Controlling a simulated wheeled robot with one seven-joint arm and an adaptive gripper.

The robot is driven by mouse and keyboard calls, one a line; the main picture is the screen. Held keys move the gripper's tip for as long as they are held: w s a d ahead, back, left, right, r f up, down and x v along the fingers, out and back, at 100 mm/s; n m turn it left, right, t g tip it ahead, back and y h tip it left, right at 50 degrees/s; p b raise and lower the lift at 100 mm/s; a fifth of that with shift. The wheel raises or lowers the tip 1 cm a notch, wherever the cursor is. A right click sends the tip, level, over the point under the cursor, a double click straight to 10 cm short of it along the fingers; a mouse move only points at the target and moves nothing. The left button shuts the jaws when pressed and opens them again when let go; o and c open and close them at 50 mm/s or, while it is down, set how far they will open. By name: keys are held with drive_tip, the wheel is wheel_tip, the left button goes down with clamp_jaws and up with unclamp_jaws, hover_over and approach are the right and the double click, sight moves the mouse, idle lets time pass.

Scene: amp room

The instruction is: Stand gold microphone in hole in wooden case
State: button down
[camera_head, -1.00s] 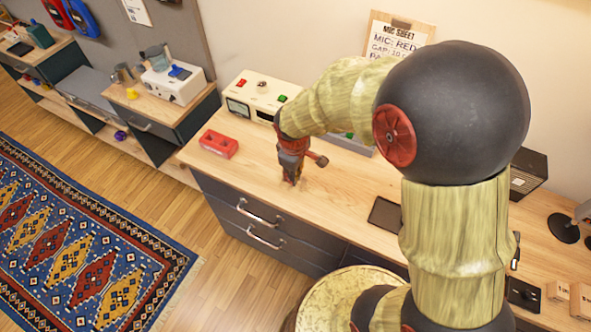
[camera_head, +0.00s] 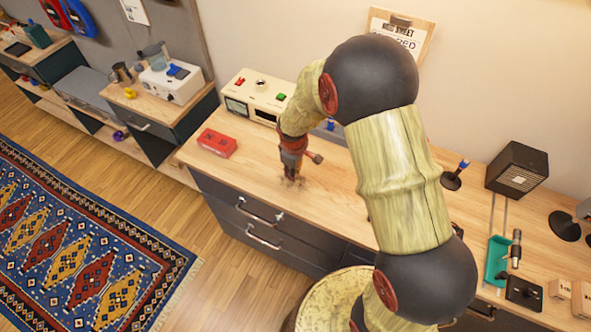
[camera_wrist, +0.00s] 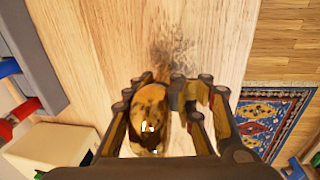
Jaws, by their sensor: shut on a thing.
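My gripper (camera_head: 291,176) is low over the wooden worktop, right of the red box, in the head view. In the wrist view my gripper (camera_wrist: 166,92) is shut around a gold, dark-mottled rounded thing (camera_wrist: 150,112), which looks like the gold microphone. Its narrow end points away from the camera toward the worktop. The fingers hide its sides, and I cannot tell if it touches the worktop. In the head view the microphone cannot be made out.
The worktop (camera_head: 345,205) is bare around my gripper. A red box (camera_head: 217,143) lies to its left, and a cream meter unit (camera_head: 258,97) stands behind. A teal tray (camera_head: 495,265), black speaker (camera_head: 517,168) and small wooden blocks (camera_head: 560,289) are at the right.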

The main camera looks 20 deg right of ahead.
drive_tip(key=shift+r, duration=0.1)
drive_tip(key=c, duration=1.1)
unclamp_jaws()
drive_tip(key=s+r+m+t+p, duration=0.15)
drive_tip(key=s+r, duration=0.35)
drive_tip(key=r, duration=0.8)
drive_tip(key=s+r+m, duration=0.2)
drive_tip(key=s+r, duration=0.3)
drive_tip(key=r, duration=0.8)
drive_tip(key=s+r+m+t, duration=0.2)
drive_tip(key=s+r+m, duration=0.3)
drive_tip(key=s, duration=1)
wheel_tip(320, 180, up, 3)
drive_tip(key=shift+s+r+y, duration=0.15)
drive_tip(key=shift+s+y, duration=0.05)
drive_tip(key=shift+y, duration=0.2)
